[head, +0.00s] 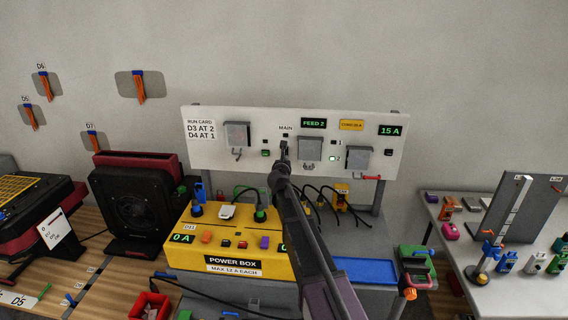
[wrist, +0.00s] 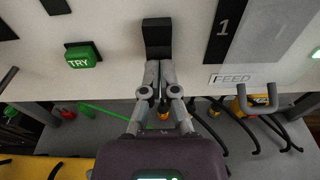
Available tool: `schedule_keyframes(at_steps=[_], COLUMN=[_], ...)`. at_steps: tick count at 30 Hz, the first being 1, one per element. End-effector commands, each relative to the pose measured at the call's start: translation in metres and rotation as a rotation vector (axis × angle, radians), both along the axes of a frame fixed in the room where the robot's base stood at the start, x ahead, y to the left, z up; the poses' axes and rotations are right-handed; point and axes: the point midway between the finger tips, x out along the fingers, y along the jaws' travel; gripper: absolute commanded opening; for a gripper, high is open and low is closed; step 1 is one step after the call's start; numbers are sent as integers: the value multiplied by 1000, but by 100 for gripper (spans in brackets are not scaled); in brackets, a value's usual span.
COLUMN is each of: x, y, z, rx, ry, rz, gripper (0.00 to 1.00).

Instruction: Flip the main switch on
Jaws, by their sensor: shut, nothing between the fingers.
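The white panel (head: 200,160) carries the label MAIN (head: 286,128) near its middle, with a small dark square below it. My gripper (head: 284,152) reaches up to the panel just under that label and covers part of the area. In the wrist view, a black main switch lever (wrist: 157,36) stands out from the panel directly beyond the fingertips. My gripper (wrist: 159,64) is shut and empty, with its fingertips at the lever's lower end. I cannot tell whether they touch it, and the lever's on or off position is unclear.
A green TRY button (wrist: 82,57) sits left of the lever. A grey switch cover (head: 310,149) and a FEED handle (wrist: 258,101) are to the right. Below stands the yellow power box (head: 220,250) with black cables (head: 330,200) beside it. A black fan (head: 133,208) is left.

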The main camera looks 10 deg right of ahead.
Motion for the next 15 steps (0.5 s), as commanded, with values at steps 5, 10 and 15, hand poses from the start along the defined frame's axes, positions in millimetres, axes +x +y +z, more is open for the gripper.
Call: schedule_keyframes(at_steps=[5,10,15], x=[1,1,9], y=[0,-1,-2], z=[0,0,-4], rx=[0,0,0], ry=[0,0,0], rz=[0,0,0], gripper=[0,0,0])
